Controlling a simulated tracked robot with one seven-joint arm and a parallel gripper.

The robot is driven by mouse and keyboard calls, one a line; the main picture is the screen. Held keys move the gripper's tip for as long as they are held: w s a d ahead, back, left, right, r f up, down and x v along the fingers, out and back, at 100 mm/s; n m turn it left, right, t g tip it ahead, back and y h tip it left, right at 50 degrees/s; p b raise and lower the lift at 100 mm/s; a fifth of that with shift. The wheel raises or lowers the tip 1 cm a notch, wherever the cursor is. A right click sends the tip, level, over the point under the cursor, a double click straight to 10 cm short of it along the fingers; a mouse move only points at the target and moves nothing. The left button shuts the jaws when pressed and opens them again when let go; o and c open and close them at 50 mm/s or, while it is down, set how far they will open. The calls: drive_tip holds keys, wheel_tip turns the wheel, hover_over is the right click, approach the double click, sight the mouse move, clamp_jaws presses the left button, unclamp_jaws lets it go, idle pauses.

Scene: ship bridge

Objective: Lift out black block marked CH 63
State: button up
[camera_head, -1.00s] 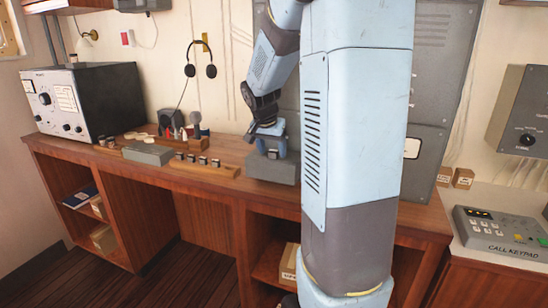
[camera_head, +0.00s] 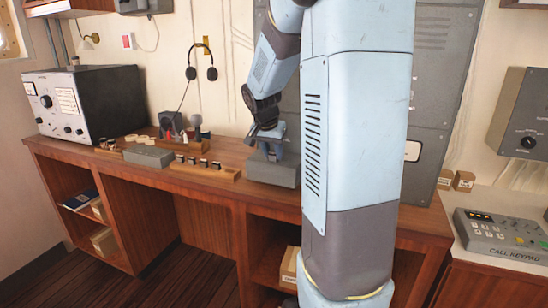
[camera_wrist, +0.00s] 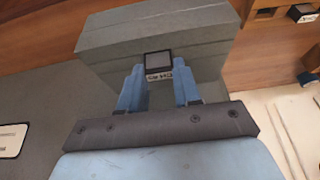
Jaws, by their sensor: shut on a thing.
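A small black block marked CH 63 (camera_wrist: 159,66) is between the two blue fingers of my gripper (camera_wrist: 159,82) in the wrist view. The fingers are shut on it, one on each side. The label faces the camera; its print is small. The block is over the top of a grey box (camera_wrist: 110,32); I cannot tell whether its lower end is still inside. In the head view my gripper (camera_head: 268,150) points down at the grey box (camera_head: 274,173) on the wooden desk. The block cannot be made out there.
A wooden rack (camera_head: 205,170) with several small dark blocks stands left of the box. Beyond it are a flat grey box (camera_head: 148,155), a radio set (camera_head: 90,103) and a hanging headset (camera_head: 203,65). A call keypad (camera_head: 500,230) is at the right. The front desk edge is clear.

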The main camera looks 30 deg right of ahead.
sight(272, 154)
drive_tip(key=shift+r, duration=0.1)
drive_tip(key=shift+r, duration=0.25)
wheel_tip(272, 154, up, 2)
drive_tip(key=shift+r, duration=0.25)
drive_tip(key=s+a+r, duration=0.5)
drive_tip(key=s+r, duration=0.4)
drive_tip(key=s, duration=0.4)
drive_tip(key=shift+r, duration=0.4)
